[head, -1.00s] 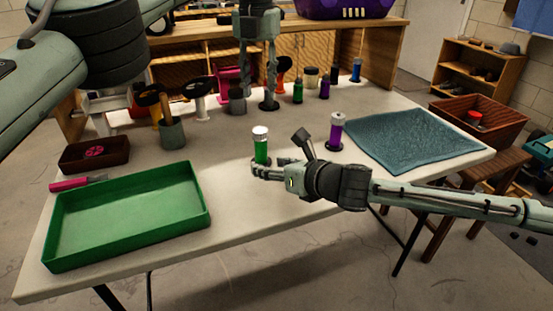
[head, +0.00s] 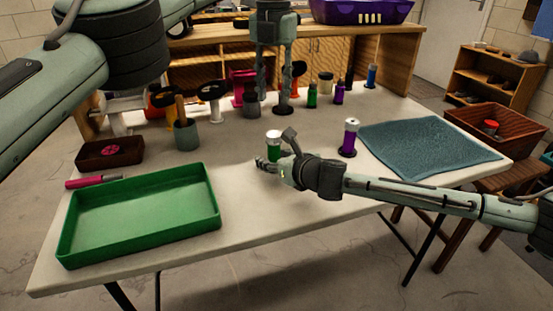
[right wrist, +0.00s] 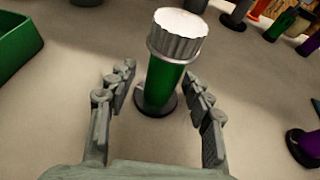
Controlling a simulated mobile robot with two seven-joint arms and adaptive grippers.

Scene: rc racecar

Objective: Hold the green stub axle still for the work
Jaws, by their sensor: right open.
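The green stub axle (head: 274,150) with a ribbed white cap stands upright on the pale table, in front of the middle. In the right wrist view the axle (right wrist: 163,82) rises from a dark round base between the two fingers of my right gripper (head: 264,163). The right gripper is open, with gaps showing on both sides of the axle. In the head view it partly hides the axle's lower end. My left gripper (head: 274,90) points down at the back of the table, its fingers apart, beside a dark round base (head: 283,107).
A purple axle with a white cap (head: 350,138) stands right of the right gripper. A blue-grey mat (head: 430,145) lies further right. A green tray (head: 140,250) fills the front left. Several spools, pots and small parts line the back.

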